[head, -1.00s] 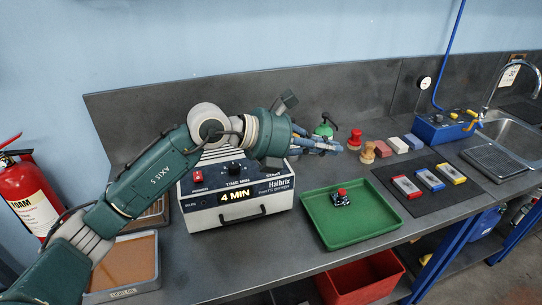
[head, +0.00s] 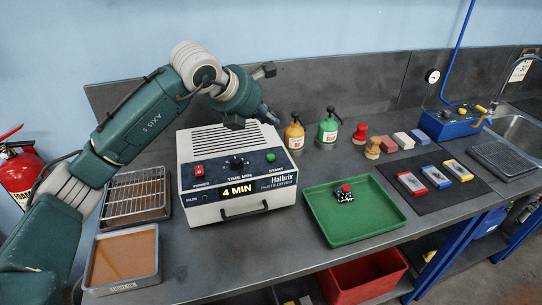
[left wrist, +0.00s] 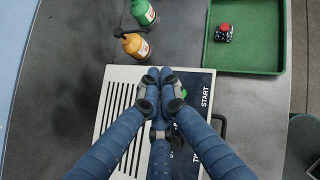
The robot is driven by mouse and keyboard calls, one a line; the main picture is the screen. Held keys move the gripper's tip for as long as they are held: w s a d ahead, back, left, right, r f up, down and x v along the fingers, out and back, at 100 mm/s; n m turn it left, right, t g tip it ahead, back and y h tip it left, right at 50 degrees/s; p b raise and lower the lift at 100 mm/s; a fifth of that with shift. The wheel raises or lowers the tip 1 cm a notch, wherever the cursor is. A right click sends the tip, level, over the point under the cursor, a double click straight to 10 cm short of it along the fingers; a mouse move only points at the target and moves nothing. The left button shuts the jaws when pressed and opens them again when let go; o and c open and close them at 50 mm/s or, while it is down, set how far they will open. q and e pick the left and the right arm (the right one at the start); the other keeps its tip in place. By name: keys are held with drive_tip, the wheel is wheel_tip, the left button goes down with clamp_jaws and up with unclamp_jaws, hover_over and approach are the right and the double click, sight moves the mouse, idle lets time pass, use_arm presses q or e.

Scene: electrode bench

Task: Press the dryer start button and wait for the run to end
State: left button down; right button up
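The white Halbrix parts dryer (head: 232,207) stands on the bench with its display reading "4 MIN". Its green start button (head: 270,157) is at the right of the dark panel, beside the time knob (head: 236,162) and the red power switch (head: 198,170). My left gripper (head: 268,116) is above the back right of the dryer, clear of the button. In the left wrist view its fingers (left wrist: 160,78) are drawn together and empty, partly covering the green button (left wrist: 183,93) next to "START". My right gripper is not in view.
A green tray (head: 350,226) holds a small red-topped part (head: 345,193). A wire rack (head: 136,193) and a brown-filled tray (head: 124,257) lie to the left. Bare bench lies in front of the dryer.

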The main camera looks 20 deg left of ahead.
use_arm(q)
drive_tip(key=b, duration=0.4)
hover_over(270, 158)
wheel_tip(270, 158, down, 8)
drive_tip(key=shift+r, duration=0.15)
drive_tip(key=shift+f+b, duration=0.55)
drive_tip(key=shift+b, duration=0.1)
drive_tip(key=shift+f, duration=0.1)
idle(0.6)
drive_tip(key=shift+f+b, duration=0.3)
drive_tip(key=shift+b, duration=0.25)
drive_tip(key=shift+f+b, duration=0.5)
idle(0.4)
drive_tip(key=shift+r, duration=0.15)
drive_tip(key=shift+r+p, duration=0.45)
drive_tip(key=shift+r, duration=0.3)
